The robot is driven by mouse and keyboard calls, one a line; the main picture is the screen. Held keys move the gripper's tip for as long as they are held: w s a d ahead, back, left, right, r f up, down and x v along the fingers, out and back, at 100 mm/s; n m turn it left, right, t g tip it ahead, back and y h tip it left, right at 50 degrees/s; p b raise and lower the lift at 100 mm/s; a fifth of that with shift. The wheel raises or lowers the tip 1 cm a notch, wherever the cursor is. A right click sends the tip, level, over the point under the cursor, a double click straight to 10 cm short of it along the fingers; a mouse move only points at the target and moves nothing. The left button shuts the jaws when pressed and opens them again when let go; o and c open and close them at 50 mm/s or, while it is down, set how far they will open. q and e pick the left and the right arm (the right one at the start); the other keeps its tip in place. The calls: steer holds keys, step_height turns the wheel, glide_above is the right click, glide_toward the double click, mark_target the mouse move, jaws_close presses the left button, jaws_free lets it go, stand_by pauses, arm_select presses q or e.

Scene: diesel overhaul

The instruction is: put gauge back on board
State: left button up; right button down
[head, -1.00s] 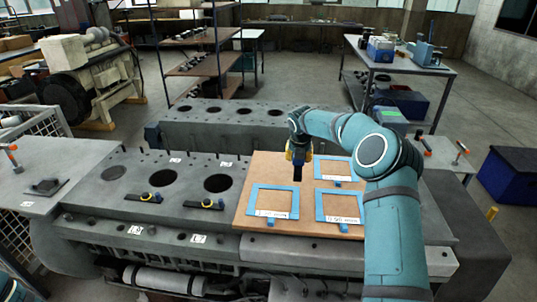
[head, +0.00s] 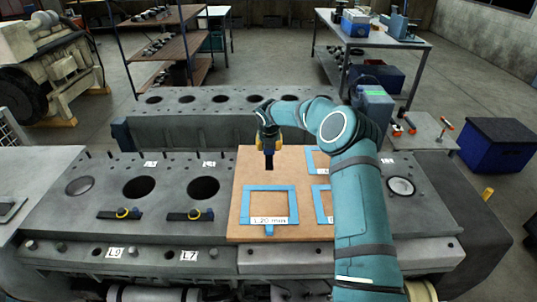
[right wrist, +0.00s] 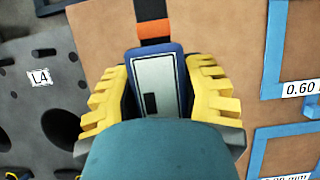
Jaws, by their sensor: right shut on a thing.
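The gauge (right wrist: 142,70) has a blue body with a grey face and an orange and black strip at its far end. My right gripper (head: 268,143), with yellow fingers, is shut on it; the fingers flank the body in the right wrist view (right wrist: 158,75). The gauge's dark lower part (head: 269,161) hangs above the back left of the brown board (head: 242,226). A blue outline labelled 1.20 mm (head: 247,205) lies just in front and is empty inside. Other blue outlines (head: 322,203) are partly hidden by my right arm. My left gripper is out of view.
The board lies on a grey engine block (head: 60,215) with large open bores. Two dark strips with yellow rings (head: 123,214) (head: 191,215) lie left of the board. A second block (head: 190,130) stands behind. A side table (head: 425,128) with tools is at right.

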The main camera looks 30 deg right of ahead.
steer(key=shift+f, duration=1.95)
steer(key=c, duration=0.5)
jaws_free()
steer(key=shift+f, duration=0.15)
steer(key=shift+r, duration=0.25)
steer(key=v, duration=1.1)
steer(key=shift+s+a+r, duration=0.15)
steer(key=shift+a+r, duration=0.05)
steer(key=shift+r, duration=0.15)
